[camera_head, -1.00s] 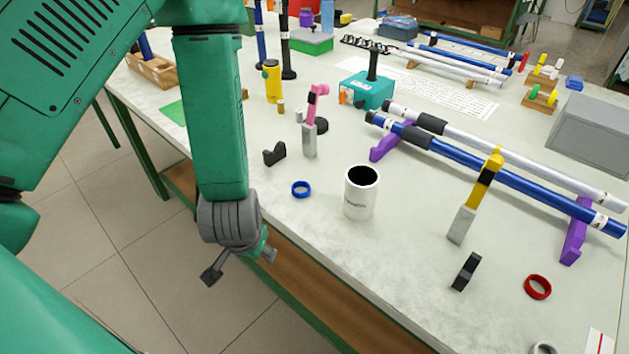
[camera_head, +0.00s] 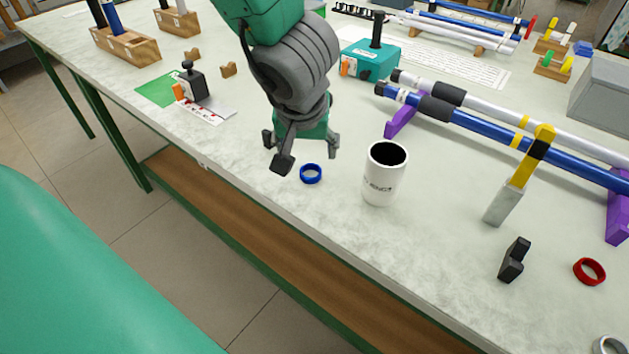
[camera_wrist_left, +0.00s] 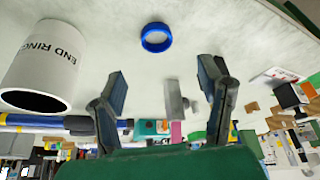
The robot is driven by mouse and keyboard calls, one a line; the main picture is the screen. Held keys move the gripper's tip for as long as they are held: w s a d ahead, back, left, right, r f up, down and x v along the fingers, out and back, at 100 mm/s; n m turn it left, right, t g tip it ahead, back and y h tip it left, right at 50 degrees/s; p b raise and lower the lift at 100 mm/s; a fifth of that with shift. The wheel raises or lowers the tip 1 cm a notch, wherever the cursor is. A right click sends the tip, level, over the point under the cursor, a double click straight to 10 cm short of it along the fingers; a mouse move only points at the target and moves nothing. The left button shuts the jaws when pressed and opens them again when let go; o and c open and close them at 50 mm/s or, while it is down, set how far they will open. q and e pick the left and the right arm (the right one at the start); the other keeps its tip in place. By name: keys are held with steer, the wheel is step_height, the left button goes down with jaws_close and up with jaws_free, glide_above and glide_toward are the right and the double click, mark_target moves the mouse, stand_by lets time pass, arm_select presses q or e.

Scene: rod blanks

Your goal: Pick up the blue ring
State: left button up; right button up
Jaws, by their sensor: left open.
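The blue ring (camera_head: 311,173) lies flat on the pale table near its front edge, just left of the white cup. It also shows in the left wrist view (camera_wrist_left: 156,38), beyond the fingertips and apart from them. My left gripper (camera_head: 300,152) is above the table, just behind and left of the ring in the head view. Its fingers (camera_wrist_left: 166,90) are spread with nothing held between them. My right gripper is in neither view.
The white cup (camera_head: 384,174), labelled END RINGS in the left wrist view (camera_wrist_left: 42,68), stands close right of the ring. A yellow-topped grey holder (camera_head: 505,200), a black bracket (camera_head: 514,260) and a red ring (camera_head: 589,271) are farther right. Blue and white rods (camera_head: 480,123) lie behind.

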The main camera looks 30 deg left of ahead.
mark_target(313, 174)
arm_select(q)
steer(key=a+f, duration=0.1)
steer(key=w+f+b, duration=0.1)
steer(key=f, duration=0.1)
steer(key=shift+a, duration=0.4)
steer(key=f+b, duration=0.1)
steer(key=d+f+b, duration=0.1)
steer(key=f, duration=0.1)
steer(key=w+f+b, duration=0.1)
steer(key=b, duration=0.1)
steer(key=shift+w+d+f, duration=0.1)
steer(key=shift+d+f, duration=0.15)
steer(key=shift+d, duration=0.1)
steer(key=shift+w+f, duration=0.1)
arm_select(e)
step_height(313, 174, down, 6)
arm_select(q)
steer(key=shift+a, duration=0.7)
steer(key=c, duration=1)
steer(key=shift+d, duration=0.2)
steer(key=shift+c, duration=0.5)
steer(key=shift+d, duration=0.3)
steer(key=shift+r+p, duration=0.4)
steer(key=shift+r, duration=0.1)
step_height(313, 174, up, 9)
steer(key=p, duration=0.7)
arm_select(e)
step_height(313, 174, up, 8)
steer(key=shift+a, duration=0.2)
